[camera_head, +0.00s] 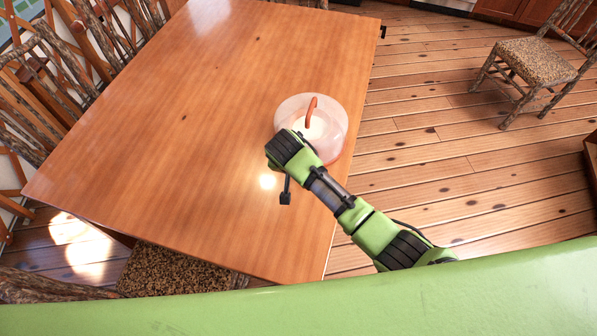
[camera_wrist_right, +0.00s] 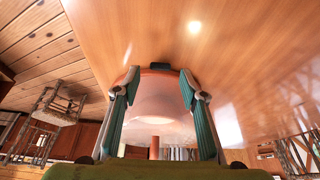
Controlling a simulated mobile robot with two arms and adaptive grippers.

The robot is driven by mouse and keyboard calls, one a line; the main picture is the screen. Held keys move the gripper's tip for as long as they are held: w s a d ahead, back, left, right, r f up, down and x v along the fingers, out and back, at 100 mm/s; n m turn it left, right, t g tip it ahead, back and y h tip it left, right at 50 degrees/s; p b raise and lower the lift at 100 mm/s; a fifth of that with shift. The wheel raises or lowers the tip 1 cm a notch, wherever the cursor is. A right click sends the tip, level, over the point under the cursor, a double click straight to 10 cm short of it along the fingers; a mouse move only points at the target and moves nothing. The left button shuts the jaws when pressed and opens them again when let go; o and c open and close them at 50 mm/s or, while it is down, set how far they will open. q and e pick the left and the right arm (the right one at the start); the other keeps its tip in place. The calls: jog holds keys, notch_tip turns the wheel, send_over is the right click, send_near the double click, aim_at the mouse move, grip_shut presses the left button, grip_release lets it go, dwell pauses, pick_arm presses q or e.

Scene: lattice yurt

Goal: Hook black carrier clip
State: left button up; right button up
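A round, translucent pinkish-white container (camera_head: 340,113) with an upright red-orange piece (camera_head: 310,110) stands near the right edge of the wooden table. A small black hook-shaped piece (camera_head: 382,32) shows at the table's far right edge; I cannot tell if it is the carrier clip. In the right wrist view, my right gripper (camera_wrist_right: 159,82) is open, its teal-padded fingers spread with the pale container (camera_wrist_right: 158,105) seen between them. A small black piece (camera_wrist_right: 189,67) shows near the fingertip; what it is I cannot tell. In the head view, my wrist hides the fingers and part of the container. My left gripper is out of view.
The wooden table (camera_head: 190,110) is mostly clear to the left of the container. Rough-branch chairs line its left side. One chair (camera_head: 535,62) stands apart at the right on the plank floor (camera_head: 450,150). A speckled seat (camera_head: 175,271) is close to the table's near edge.

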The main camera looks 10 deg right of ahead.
jog(key=shift+x, duration=2.7)
jog(key=shift+s, duration=0.1)
jog(key=shift+r, duration=0.1)
grip_shut()
